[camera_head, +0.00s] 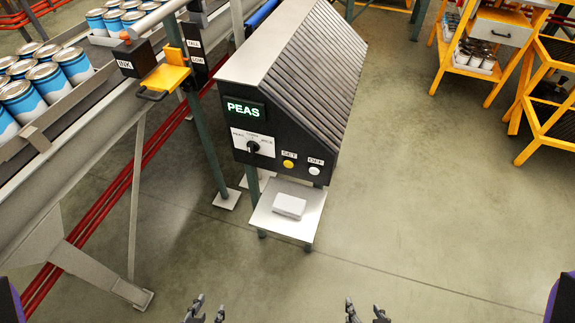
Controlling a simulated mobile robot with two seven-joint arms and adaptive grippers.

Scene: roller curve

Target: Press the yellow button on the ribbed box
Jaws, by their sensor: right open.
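The ribbed box (300,80) stands on legs in the middle, dark with a sloped ribbed side. Its front has a lit display reading "PEAS" (244,109), a selector dial (253,147), a yellow button (288,163) under the label "SET" and a white button (314,171) under "OFF". My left gripper (205,310) is at the bottom edge, left of centre, well below and apart from the box; its fingers look spread. My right gripper (367,312) is at the bottom edge, right of centre, open and empty. Only the fingertips of both show.
A low stand (262,217) bearing a white block (289,206) is below the box front. A conveyor (100,115) with blue-and-white cans (75,64) runs along the left, with a yellow tray (165,77) on a post. Yellow shelves (491,52) stand at upper right. The floor between is clear.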

